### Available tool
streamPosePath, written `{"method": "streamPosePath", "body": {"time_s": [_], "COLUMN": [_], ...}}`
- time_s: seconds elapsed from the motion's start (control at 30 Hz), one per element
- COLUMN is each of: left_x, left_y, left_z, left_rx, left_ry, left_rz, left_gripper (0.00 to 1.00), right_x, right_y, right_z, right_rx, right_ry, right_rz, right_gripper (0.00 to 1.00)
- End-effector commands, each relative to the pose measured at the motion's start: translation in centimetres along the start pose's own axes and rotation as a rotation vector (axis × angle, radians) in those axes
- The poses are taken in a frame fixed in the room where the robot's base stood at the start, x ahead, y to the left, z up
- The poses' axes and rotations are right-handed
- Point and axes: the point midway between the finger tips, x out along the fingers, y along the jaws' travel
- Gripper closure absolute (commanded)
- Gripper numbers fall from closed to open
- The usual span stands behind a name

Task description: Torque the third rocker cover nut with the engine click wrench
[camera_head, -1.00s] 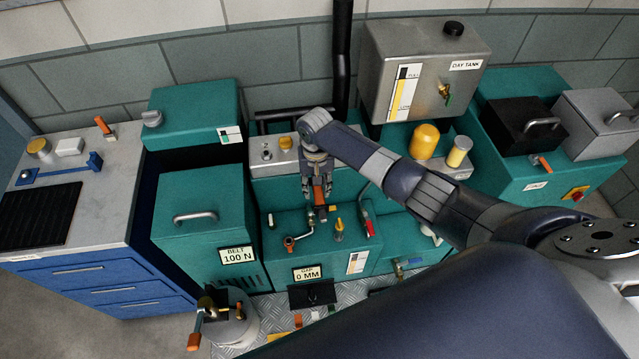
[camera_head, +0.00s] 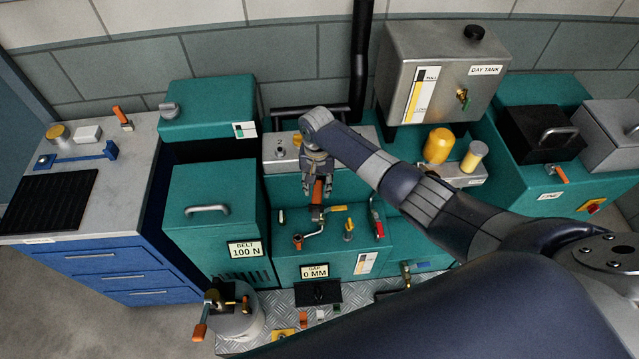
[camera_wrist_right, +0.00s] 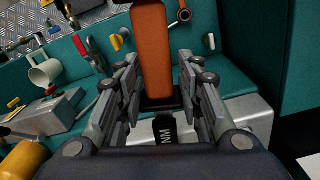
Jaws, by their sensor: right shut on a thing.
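My right gripper (camera_head: 318,172) is shut on an orange-handled tool with a black section, which looks like the click wrench (camera_head: 317,190). The orange handle sticks out past the fingertips, above the green engine block (camera_head: 290,262). In the right wrist view the handle (camera_wrist_right: 152,45) rises between the fingers, and "NM" lettering shows on its black part. A grey metal cover (camera_head: 280,165) with small fittings on top is behind the gripper; its right part is covered by my arm. I cannot tell which fitting is the third nut. My left gripper is out of view.
A bent metal lever (camera_head: 318,233), a yellow-topped fitting (camera_head: 348,229) and a red-handled part (camera_head: 376,227) stand on the block near the tool. The day tank (camera_head: 438,75) is at the back right. A blue tool (camera_head: 78,156) lies on the left bench.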

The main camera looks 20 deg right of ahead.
Motion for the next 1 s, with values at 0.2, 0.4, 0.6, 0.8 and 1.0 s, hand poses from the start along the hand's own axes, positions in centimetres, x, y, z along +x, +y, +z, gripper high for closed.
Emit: {"method": "streamPosePath", "body": {"time_s": [0.2, 0.4, 0.6, 0.8, 1.0], "left_x": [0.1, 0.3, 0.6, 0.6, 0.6], "left_y": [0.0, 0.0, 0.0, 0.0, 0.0], "left_z": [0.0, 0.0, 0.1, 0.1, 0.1], "left_rx": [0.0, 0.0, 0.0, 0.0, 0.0], "left_ry": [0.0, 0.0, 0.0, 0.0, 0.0], "left_rz": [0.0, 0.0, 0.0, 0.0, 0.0], "left_gripper": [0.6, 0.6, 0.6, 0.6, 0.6], "right_x": [-0.1, -0.1, -0.1, -0.1, -0.1], "right_y": [-0.5, -1.8, -2.9, -3.0, -3.1], "right_z": [-0.1, -0.2, -0.2, -0.2, -0.2], "right_rx": [0.025, 0.101, 0.166, 0.18, 0.182], "right_ry": [0.002, 0.001, 0.002, 0.002, 0.002], "right_rz": [-0.002, -0.001, -0.001, 0.0, 0.0], "right_gripper": [1.0, 1.0, 1.0, 1.0, 1.0]}}
